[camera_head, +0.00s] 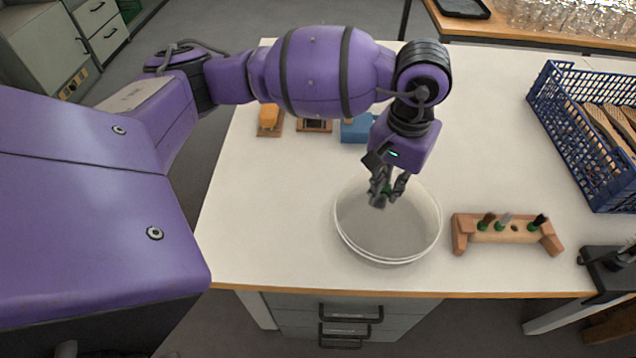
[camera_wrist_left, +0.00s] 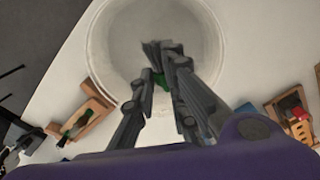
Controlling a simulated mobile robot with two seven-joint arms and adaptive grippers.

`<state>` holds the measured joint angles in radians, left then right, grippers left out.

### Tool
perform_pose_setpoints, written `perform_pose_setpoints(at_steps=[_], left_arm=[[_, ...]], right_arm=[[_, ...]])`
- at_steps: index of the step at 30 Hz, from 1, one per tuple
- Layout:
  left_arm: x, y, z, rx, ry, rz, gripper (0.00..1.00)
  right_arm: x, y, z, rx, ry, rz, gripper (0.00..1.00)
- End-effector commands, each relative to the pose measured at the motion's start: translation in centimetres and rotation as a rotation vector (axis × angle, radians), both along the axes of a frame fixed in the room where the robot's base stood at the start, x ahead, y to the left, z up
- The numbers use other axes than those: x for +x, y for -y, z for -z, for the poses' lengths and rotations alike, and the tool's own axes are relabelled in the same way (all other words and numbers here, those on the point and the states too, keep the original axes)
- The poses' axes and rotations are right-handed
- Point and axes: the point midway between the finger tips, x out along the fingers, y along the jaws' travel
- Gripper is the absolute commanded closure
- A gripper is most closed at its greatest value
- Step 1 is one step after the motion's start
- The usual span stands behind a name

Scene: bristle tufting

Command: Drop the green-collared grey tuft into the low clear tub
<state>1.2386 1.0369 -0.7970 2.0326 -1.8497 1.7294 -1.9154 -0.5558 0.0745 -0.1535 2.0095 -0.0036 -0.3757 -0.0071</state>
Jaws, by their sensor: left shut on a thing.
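My left gripper (camera_head: 387,190) is shut on the green-collared grey tuft (camera_head: 378,199), over the low clear tub (camera_head: 391,260). In the left wrist view the grey tuft (camera_wrist_left: 158,52) and its green collar (camera_wrist_left: 160,80) show between the fingertips of the left gripper (camera_wrist_left: 160,88). The round tub (camera_wrist_left: 98,62) lies behind them in that view. Whether the tuft touches the tub cannot be told. My right gripper is not in view.
A wooden rack (camera_head: 497,236) with several green-collared tufts stands right of the tub. A blue crate (camera_head: 566,135) is at the right. The table left of the tub is clear.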

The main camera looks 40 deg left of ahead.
Motion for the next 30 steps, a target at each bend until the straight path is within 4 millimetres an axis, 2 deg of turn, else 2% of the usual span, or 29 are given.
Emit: perform_pose_setpoints(at_steps=[4,5,10,18,22,26,30], left_arm=[[0.0,0.0,-0.1,0.000,0.001,0.000,0.98],[0.0,0.0,-0.1,0.000,0.001,0.000,0.86],[0.0,0.0,-0.1,0.000,0.001,0.000,0.66],[0.1,0.0,-0.2,0.000,0.002,0.000,0.66],[0.1,0.0,-1.0,-0.001,0.004,0.000,0.66],[0.2,0.1,-3.2,-0.002,0.007,0.001,0.66],[0.2,0.0,-6.4,0.000,0.008,0.001,0.66]], right_arm=[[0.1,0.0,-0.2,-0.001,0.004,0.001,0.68],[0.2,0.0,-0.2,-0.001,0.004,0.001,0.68],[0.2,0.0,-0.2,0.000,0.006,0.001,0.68],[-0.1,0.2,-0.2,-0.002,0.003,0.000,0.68],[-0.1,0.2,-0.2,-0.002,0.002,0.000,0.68],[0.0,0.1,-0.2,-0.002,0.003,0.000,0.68],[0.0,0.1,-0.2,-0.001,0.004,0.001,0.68]])
